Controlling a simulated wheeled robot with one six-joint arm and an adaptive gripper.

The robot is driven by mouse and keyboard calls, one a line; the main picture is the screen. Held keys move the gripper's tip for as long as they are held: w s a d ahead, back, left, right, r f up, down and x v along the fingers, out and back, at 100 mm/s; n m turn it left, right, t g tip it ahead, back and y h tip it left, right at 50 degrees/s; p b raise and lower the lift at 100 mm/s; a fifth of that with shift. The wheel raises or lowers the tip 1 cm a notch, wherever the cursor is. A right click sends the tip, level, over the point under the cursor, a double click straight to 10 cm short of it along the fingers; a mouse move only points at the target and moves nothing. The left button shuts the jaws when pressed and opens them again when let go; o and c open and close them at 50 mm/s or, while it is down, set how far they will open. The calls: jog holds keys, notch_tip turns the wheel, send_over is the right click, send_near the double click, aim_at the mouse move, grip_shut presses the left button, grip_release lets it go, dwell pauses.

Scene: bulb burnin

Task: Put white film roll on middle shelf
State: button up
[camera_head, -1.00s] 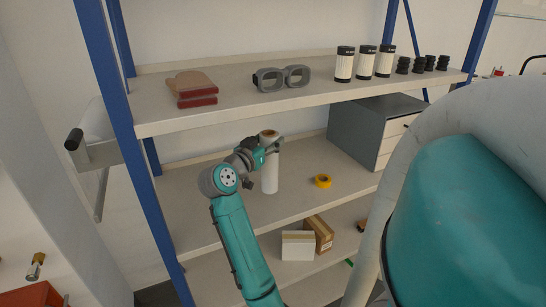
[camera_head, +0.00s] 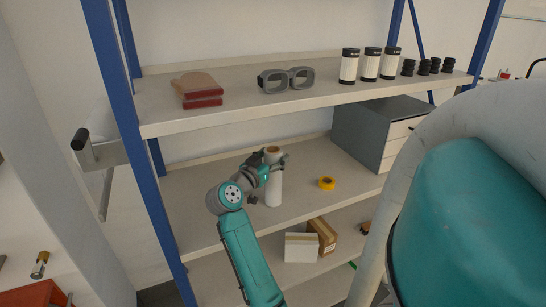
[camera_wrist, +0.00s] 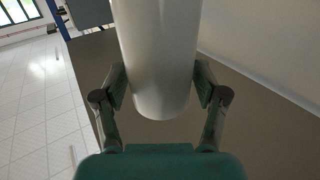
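The white film roll (camera_head: 274,188) stands upright at the middle shelf (camera_head: 310,168), with a brown core end at its top. My gripper (camera_head: 275,162) is around its upper part and shut on it. In the wrist view the roll (camera_wrist: 160,60) fills the space between the two fingers of my gripper (camera_wrist: 161,88), which appear to touch its sides. The roll's lower end is over the shelf surface, left of a yellow tape roll. I cannot tell whether it touches the shelf or hangs just above it.
The yellow tape roll (camera_head: 327,183) and a grey drawer cabinet (camera_head: 368,128) share the middle shelf to the right. Small boxes (camera_head: 301,247) sit on the shelf below. A blue upright (camera_head: 130,130) stands at left.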

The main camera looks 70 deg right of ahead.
dwell(0.3)
jog(key=shift+a+r, duration=0.1)
jog(key=shift+r, duration=0.1)
jog(key=v, duration=1.2)
jog(key=s+a+f+n+t+y, duration=0.1)
jog(key=s+a+f+n+t, duration=0.15)
jog(key=a+n+t, duration=0.45)
jog(key=s+a+f+n+t+y, duration=0.2)
jog(key=a+f+n+t, duration=0.15)
jog(key=a+t, duration=0.7)
jog(key=s+a+f+n+t+y, duration=0.1)
jog(key=s+a+f+n+t, duration=0.1)
jog(key=a+n+t, duration=0.65)
jog(key=s+a+f+n+g+y, duration=0.2)
jog(key=s+a+f+g+y, duration=0.4)
jog(key=s+a+f+y, duration=0.6)
jog(key=shift+s+a+f+g+y, duration=0.15)
jog(key=shift+s+a+g+y, duration=0.15)
jog(key=shift+s+a+y, duration=0.6)
jog(key=shift+w+a, duration=0.15)
jog(key=shift+w, duration=0.05)
